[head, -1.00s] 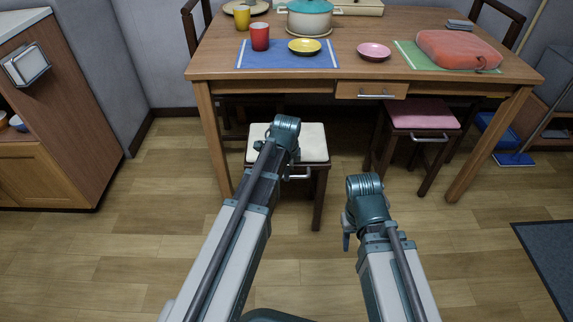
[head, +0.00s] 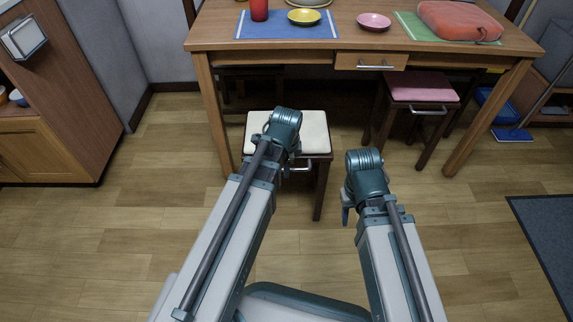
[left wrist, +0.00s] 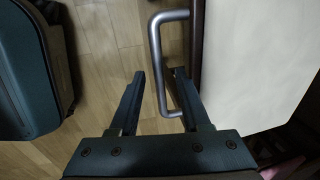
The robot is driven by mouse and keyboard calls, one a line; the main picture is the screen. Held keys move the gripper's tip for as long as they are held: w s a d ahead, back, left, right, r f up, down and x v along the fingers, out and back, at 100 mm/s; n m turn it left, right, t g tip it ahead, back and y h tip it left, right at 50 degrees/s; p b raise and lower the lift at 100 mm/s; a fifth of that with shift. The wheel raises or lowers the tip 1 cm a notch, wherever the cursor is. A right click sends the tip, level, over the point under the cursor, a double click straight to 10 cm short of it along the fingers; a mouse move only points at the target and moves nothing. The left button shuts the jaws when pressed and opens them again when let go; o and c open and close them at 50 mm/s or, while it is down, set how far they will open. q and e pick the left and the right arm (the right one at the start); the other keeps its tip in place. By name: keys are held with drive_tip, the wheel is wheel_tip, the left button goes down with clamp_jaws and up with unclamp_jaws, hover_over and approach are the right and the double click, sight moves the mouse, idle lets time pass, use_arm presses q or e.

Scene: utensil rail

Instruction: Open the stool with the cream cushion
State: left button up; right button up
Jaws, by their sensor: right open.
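The stool with the cream cushion (head: 258,131) stands in front of the table's left half, its cushion partly behind my left arm. Its silver handle (head: 303,168) is on its front side. The left wrist view shows the handle (left wrist: 158,60) large, with the pale cushion (left wrist: 255,60) to its right. My left gripper (left wrist: 162,85) is open, its fingers apart on either side of the handle bar; I cannot tell if they touch it. In the head view its fingers are mostly hidden behind the wrist. My right gripper (head: 346,214) is open and empty, right of the stool.
The wooden table (head: 260,60) carries dishes and a red case (head: 458,22). A stool with a pink cushion (head: 422,87) stands under its right side. A wooden cabinet (head: 45,130) is at left, a dark mat (head: 545,225) at right. The floor between is clear.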

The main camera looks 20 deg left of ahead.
use_arm(q)
drive_tip(key=shift+r, duration=0.1)
wheel_tip(320, 180, up, 13)
drive_tip(key=s+p, duration=0.2)
drive_tip(key=p, duration=1.1)
drive_tip(key=shift+s+d+r+p, duration=0.2)
drive_tip(key=shift+d+p, duration=0.1)
drive_tip(key=shift+d, duration=0.05)
drive_tip(key=s+d+n+g, duration=0.3)
drive_tip(key=s+d+n, duration=0.7)
drive_tip(key=n, duration=0.1)
wheel_tip(320, 180, up, 29)
drive_tip(key=p, duration=2.8)
drive_tip(key=shift+a+f+t+y+p, duration=0.2)
drive_tip(key=shift+t+y+p, duration=0.1)
drive_tip(key=shift+p, duration=0.1)
drive_tip(key=shift+s, duration=0.1)
